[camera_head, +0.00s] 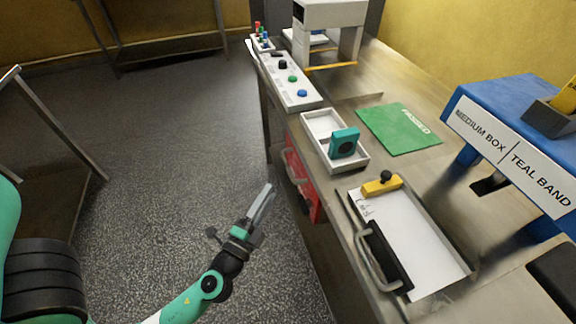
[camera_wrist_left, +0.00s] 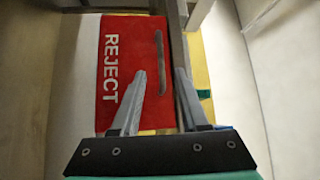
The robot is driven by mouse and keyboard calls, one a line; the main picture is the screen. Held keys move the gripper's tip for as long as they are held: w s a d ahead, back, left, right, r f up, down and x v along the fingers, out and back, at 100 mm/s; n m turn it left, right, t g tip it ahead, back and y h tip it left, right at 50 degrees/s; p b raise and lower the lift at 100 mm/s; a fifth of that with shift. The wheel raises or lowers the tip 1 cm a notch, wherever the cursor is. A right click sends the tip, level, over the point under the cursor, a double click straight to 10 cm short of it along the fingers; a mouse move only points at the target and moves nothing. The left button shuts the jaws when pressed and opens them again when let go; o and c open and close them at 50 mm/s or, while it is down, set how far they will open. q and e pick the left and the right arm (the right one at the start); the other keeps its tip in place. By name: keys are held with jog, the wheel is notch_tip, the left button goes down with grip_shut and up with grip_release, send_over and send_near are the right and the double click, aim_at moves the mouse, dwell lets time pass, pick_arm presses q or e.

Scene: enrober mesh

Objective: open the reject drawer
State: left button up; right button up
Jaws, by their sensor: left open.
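The reject drawer (camera_head: 311,205) has a red front below the near-side edge of the metal table in the head view. Its pale bar handle (camera_head: 292,168) is on that front. In the left wrist view the red front (camera_wrist_left: 116,33) carries the white word REJECT, and the grey handle (camera_wrist_left: 159,50) lies straight ahead between the fingers. My left gripper (camera_head: 269,187) is open and empty, to the left of the drawer and apart from the handle in the head view. It also shows in the left wrist view (camera_wrist_left: 160,74). My right gripper is not in view.
A blue stand (camera_head: 465,100) is at right. The floor left of the table is clear.

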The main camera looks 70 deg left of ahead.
aim_at(287, 164)
pick_arm(q)
jog(key=p+x, duration=0.2)
jog(key=x, duration=0.9)
jog(key=shift+w+r, duration=0.15)
grip_shut()
dwell(0.9)
